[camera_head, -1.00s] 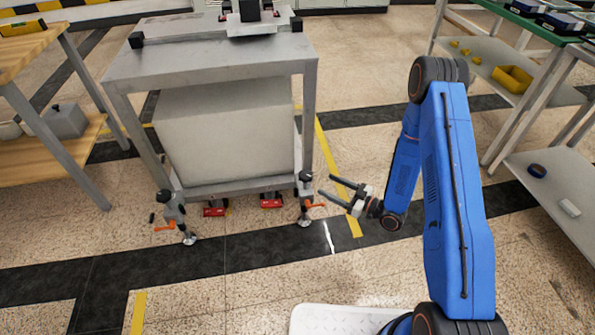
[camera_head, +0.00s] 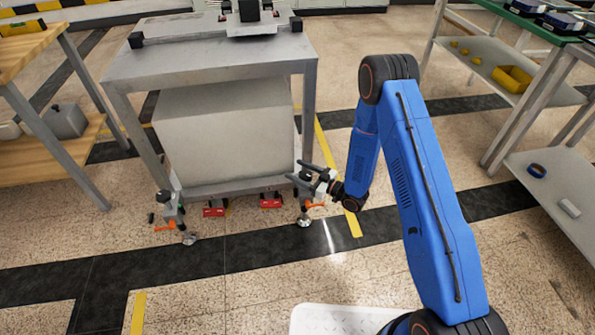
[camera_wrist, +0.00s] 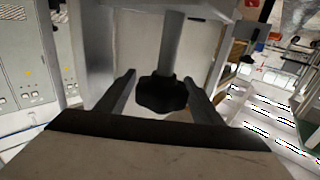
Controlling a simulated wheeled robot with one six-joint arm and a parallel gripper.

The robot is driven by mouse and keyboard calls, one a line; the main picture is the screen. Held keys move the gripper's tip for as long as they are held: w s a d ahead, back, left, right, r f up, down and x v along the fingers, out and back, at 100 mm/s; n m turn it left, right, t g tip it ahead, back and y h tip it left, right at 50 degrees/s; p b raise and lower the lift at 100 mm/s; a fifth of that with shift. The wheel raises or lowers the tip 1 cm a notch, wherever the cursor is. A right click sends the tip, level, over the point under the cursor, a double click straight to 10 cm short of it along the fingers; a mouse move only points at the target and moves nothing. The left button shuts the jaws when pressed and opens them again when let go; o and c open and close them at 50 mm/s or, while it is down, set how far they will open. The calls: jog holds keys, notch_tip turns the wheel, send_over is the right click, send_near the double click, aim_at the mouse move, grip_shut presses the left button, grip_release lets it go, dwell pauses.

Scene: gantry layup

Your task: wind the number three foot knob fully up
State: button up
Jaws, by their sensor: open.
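A grey machine stand (camera_head: 205,68) rests on feet with dark knobs. Its front right foot (camera_head: 305,221) stands on the floor with an orange lever (camera_head: 315,205) beside it. My gripper (camera_head: 294,170) is at this foot, open, and covers much of its upper part. In the wrist view a black lobed knob (camera_wrist: 161,95) on a grey post (camera_wrist: 171,45) sits between the two open fingers of my gripper (camera_wrist: 160,76), with a gap on either side. The front left foot (camera_head: 187,239) also has an orange lever (camera_head: 164,227). I cannot read any foot number.
Red devices (camera_head: 271,201) lie on the floor under the stand. A wooden bench (camera_head: 55,165) is at the left and a shelf rack (camera_head: 560,180) at the right. The floor in front of the stand is clear.

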jog(key=shift+w+a, duration=0.1)
jog(key=shift+a, duration=0.15)
jog(key=c, duration=1.1)
jog(key=shift+o, duration=0.3)
jog(key=shift+g, duration=0.3)
jog(key=s+n+g, duration=0.1)
jog(key=n+g, duration=0.2)
jog(key=g, duration=0.2)
jog(key=s+n+g, duration=0.1)
jog(key=n+g, duration=0.3)
jog(key=g, duration=0.1)
jog(key=s+n+g, duration=0.1)
jog(key=n+g, duration=0.2)
jog(key=g, duration=0.2)
jog(key=shift+s+n, duration=0.2)
jog(key=shift+n, duration=0.1)
jog(key=shift+s+g, duration=0.1)
jog(key=shift+g, duration=0.4)
jog(key=o, duration=1)
